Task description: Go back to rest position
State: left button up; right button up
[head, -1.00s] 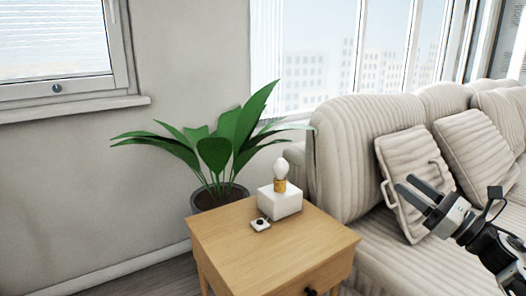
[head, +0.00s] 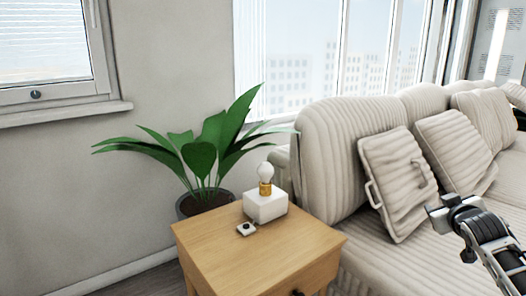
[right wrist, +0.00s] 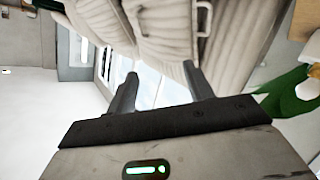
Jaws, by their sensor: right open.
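My right gripper (head: 447,208) is at the right of the head view, in front of the beige couch (head: 335,150) and clear of the side table (head: 255,255). In the right wrist view its two fingers (right wrist: 160,74) are spread apart with nothing between them. My left gripper is in neither view. I cannot see anything held.
A potted plant (head: 205,150) stands behind the table by the wall. Striped cushions (head: 398,180) rest against the couch back. A window (head: 50,45) is in the left wall, and large windows (head: 330,50) are behind the couch.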

jog(key=s+a+f+n+g+y, duration=0.15)
jog(key=s+a+f+y, duration=0.35)
jog(key=a+f, duration=0.9)
jog(key=s+a+f+g+y, duration=0.15)
jog(key=s+a+f, duration=0.25)
jog(key=s+a, duration=0.5)
jog(key=s+a+f+g+y, duration=0.1)
jog(key=s+a+f+y, duration=0.15)
jog(key=s+a, duration=0.65)
jog(key=s+a+r+t+y+b, duration=0.2)
jog(key=s+a+t+y+b, duration=0.1)
jog(key=s+a+b, duration=0.6)
pick_arm(q)
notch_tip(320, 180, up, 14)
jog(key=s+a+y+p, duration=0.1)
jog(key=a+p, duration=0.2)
jog(key=p, duration=2.1)
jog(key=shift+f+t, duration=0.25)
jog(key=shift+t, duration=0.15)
pick_arm(e)
jog(key=d+r+m+g+h, duration=0.1)
jog(key=d+r, duration=0.5)
jog(key=r, duration=0.6)
jog(key=g+h, duration=0.1)
jog(key=h, duration=0.1)
jog(key=shift+s+h, duration=0.35)
jog(key=shift+h, duration=0.05)
